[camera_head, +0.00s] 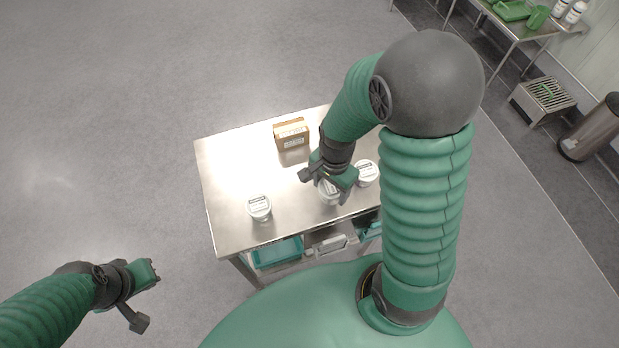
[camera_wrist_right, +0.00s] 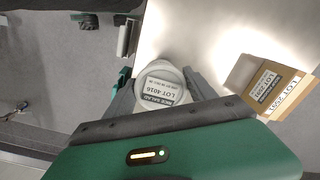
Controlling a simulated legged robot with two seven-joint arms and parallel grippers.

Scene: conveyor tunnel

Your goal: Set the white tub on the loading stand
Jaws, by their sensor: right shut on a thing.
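A white tub (camera_head: 329,192) with a printed lid is between the fingers of my right gripper (camera_head: 332,180), over the steel table (camera_head: 225,165). In the right wrist view this tub (camera_wrist_right: 162,82) sits between the two fingers, its label reading LOT 4016; the gripper (camera_wrist_right: 160,92) is shut on it. I cannot tell whether its base touches the table. A second white tub (camera_head: 367,173) is just right of the gripper, and a third (camera_head: 260,208) stands at the table's front left. My left gripper (camera_head: 145,296) is open and empty, off the table's left side. I cannot tell which surface is the loading stand.
A brown box (camera_head: 291,134) stands at the table's back; it shows at right in the wrist view (camera_wrist_right: 268,88). Teal trays (camera_head: 277,253) are below the tabletop. A slatted metal stand (camera_head: 543,97), a bin (camera_head: 592,128) and another table (camera_head: 520,30) are at far right. Floor at left is clear.

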